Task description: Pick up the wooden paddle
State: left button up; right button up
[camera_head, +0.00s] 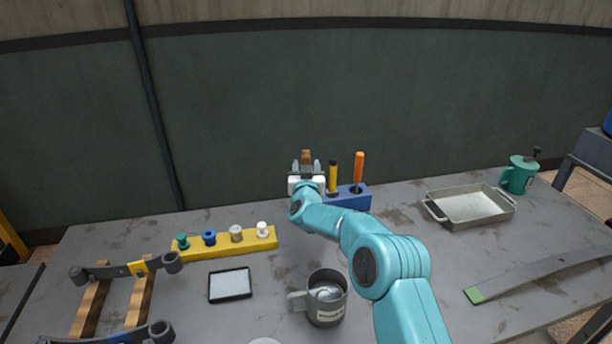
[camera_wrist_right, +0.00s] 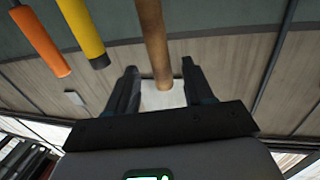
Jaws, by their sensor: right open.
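The wooden paddle shows as a brown handle top (camera_head: 306,155) at the left end of the blue holder in the head view; its lower part is hidden behind my gripper. In the right wrist view its round handle (camera_wrist_right: 153,40) comes in from the top edge, with its end in the gap between the fingers. My right gripper (camera_head: 307,168) is open at the handle, one finger on each side, with visible gaps. The same gripper (camera_wrist_right: 158,72) shows in the wrist view. I cannot tell how deep the handle sits between the fingers. My left gripper is not in view.
The blue holder (camera_head: 349,197) also carries a yellow-handled tool (camera_head: 333,177) and an orange-handled tool (camera_head: 358,171), close beside my gripper. A yellow peg rack (camera_head: 225,246), a grey mug (camera_head: 327,299) and a metal tray (camera_head: 470,207) stand on the table (camera_head: 420,250).

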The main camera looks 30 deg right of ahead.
aim_at(306, 164)
jog(key=shift+p+x, duration=0.55)
jog(key=shift+x, duration=1.3)
jog(key=shift+f, duration=0.1)
grip_shut()
